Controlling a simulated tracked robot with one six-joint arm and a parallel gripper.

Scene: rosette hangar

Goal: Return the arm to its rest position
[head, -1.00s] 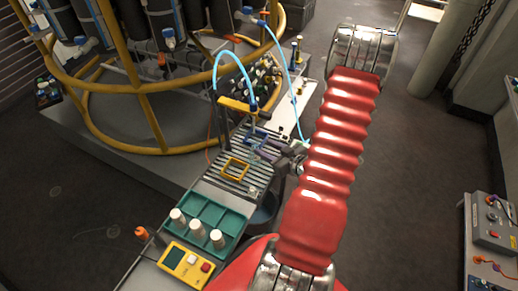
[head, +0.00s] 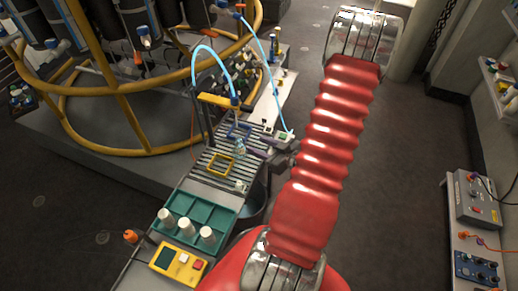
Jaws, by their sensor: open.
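My gripper (head: 262,148) is partly hidden behind my red sleeved arm. Its dark jaws are open and point left over the slatted rack (head: 216,179). They are just right of a small clear bottle (head: 240,148), which stands in a blue frame (head: 237,130) under a nozzle with a light blue hose (head: 208,48). I see nothing between the jaws. Whether a jaw touches the bottle is too small to tell.
A teal tray (head: 189,239) with white cylinders and a yellow meter (head: 178,263) are at the near end of the bench. A yellow-railed carousel (head: 118,88) stands at back left. A bench with a grey control box (head: 478,198) is at right. Floor between is clear.

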